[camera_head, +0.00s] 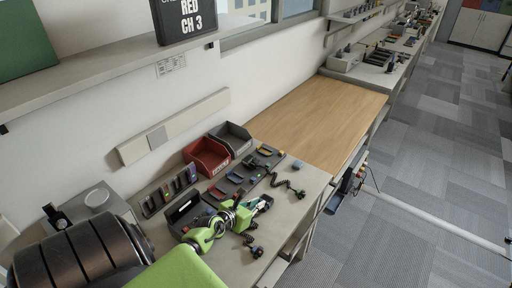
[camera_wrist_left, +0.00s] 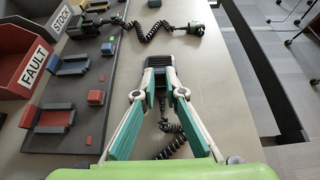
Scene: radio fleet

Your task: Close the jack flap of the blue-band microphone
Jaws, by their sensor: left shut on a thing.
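My left gripper (camera_head: 264,204) is low over the near bench, beside the tool mat. In the left wrist view its fingers (camera_wrist_left: 160,88) are closed around a dark ribbed piece (camera_wrist_left: 158,64), which looks like a microphone body. A black coiled cord (camera_wrist_left: 170,131) lies below and between the fingers. A second dark handset (camera_wrist_left: 93,27) lies at the mat's far end, with a coiled cord running right to a black plug (camera_wrist_left: 195,29). No blue band or jack flap can be made out on the held piece. My right gripper does not show.
A red bin marked FAULT (camera_head: 207,156) and a grey bin (camera_head: 231,138) stand behind the dark mat (camera_wrist_left: 83,119), which holds small blue and red pieces. The wooden bench top (camera_head: 318,118) beyond is bare. The bench edge drops to a carpeted floor (camera_head: 430,140).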

